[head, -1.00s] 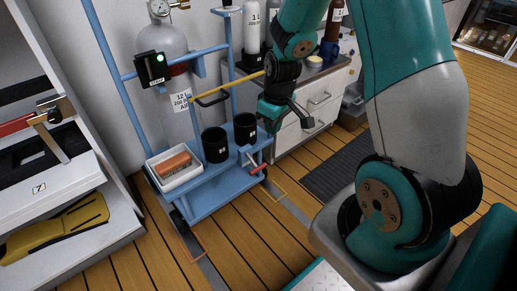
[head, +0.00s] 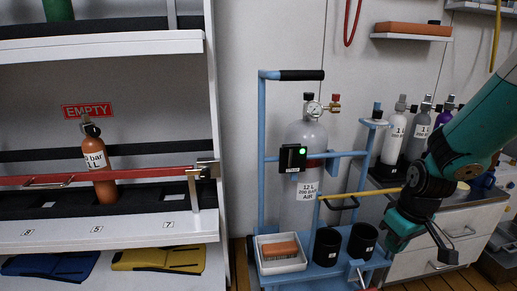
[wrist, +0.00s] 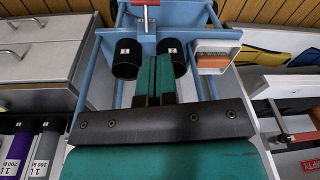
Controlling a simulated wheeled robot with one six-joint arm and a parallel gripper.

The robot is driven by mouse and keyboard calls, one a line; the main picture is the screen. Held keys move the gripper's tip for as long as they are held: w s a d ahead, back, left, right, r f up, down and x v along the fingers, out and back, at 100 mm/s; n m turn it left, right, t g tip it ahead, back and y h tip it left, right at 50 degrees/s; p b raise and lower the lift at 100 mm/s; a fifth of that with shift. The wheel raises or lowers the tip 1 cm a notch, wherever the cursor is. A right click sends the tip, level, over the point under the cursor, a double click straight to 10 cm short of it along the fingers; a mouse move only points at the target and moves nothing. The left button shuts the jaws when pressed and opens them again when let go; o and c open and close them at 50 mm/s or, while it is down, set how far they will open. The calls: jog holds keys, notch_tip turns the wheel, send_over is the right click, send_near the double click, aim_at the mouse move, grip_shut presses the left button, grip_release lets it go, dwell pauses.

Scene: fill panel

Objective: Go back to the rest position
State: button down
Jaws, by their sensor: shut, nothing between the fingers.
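My gripper (head: 420,240) is teal and black and hangs at the right in the head view, in front of the drawer cabinet and right of the blue cart (head: 262,170). In the wrist view my gripper (wrist: 156,62) has its two teal fingers side by side, shut and empty. There the fingers lie in front of the blue cart, with a black cup (wrist: 126,58) on the left and another black cup (wrist: 172,56) on the right. I cannot tell how far the fingers are from the cups.
The cart carries a grey cylinder (head: 305,138), a yellow bar (head: 370,194) and a white tray (head: 262,262) with an orange block (head: 281,248). Left stands a shelf (head: 100,238) with an orange cylinder (head: 103,180). Right is the cabinet (head: 465,218) with several small cylinders.

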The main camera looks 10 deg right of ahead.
jog(key=s+a+r+n+y, duration=0.2)
jog(key=s+a+r, duration=0.4)
jog(key=a+r, duration=0.55)
jog(key=s+a+r+n+g+y, duration=0.15)
jog(key=s+a+r, duration=0.25)
jog(key=s+a, duration=0.6)
notch_tip(320, 180, up, 37)
jog(key=s+d+p, duration=0.1)
jog(key=s+p, duration=0.1)
jog(key=p, duration=3.5)
jog(key=shift+r+n, duration=0.1)
jog(key=shift+n, duration=0.15)
